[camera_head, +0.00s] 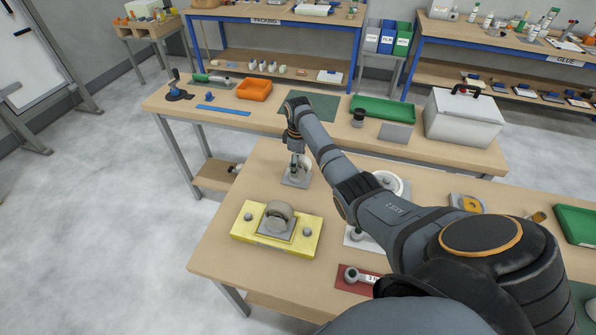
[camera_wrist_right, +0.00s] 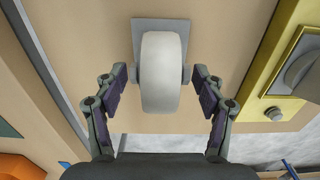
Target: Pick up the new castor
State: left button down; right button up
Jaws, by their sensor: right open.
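A castor with a pale wheel (camera_wrist_right: 162,72) and a grey square plate (camera_head: 296,182) rests on the near wooden table, wheel up. My right gripper (camera_head: 297,160) points down over it. In the wrist view the open fingers of the right gripper (camera_wrist_right: 161,78) stand on either side of the wheel, with a gap on each side. Another castor with a worn beige wheel (camera_head: 279,212) sits on a yellow block (camera_head: 248,236) nearer to me. A white wheel (camera_head: 388,182) shows partly behind my arm. My left gripper is out of view.
The near table (camera_head: 222,262) also holds a red piece (camera_head: 347,279) and a green tray (camera_head: 578,226). A second table behind carries an orange tray (camera_head: 254,90), a green tray (camera_head: 383,109) and a white box (camera_head: 463,117). My right arm hides part of the near table.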

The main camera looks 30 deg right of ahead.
aim_at(302, 160)
grip_shut()
jog(key=shift+r, duration=0.1)
dwell(0.4)
jog(key=shift+w+r, duration=0.1)
jog(key=shift+r, duration=0.4)
jog(key=r, duration=0.1)
jog(key=s+r, duration=0.1)
jog(key=r, duration=0.1)
jog(key=s+r+b, duration=0.1)
jog(key=shift+s+r, duration=0.2)
jog(key=shift+r, duration=0.2)
jog(key=s+a+r+p, duration=0.1)
jog(key=s+r+p, duration=0.6)
jog(key=s, duration=0.4)
jog(key=shift+s+a+p, duration=0.3)
jog(key=shift+a+p, duration=0.1)
jog(key=shift+p, duration=0.1)
jog(key=shift+r, duration=0.15)
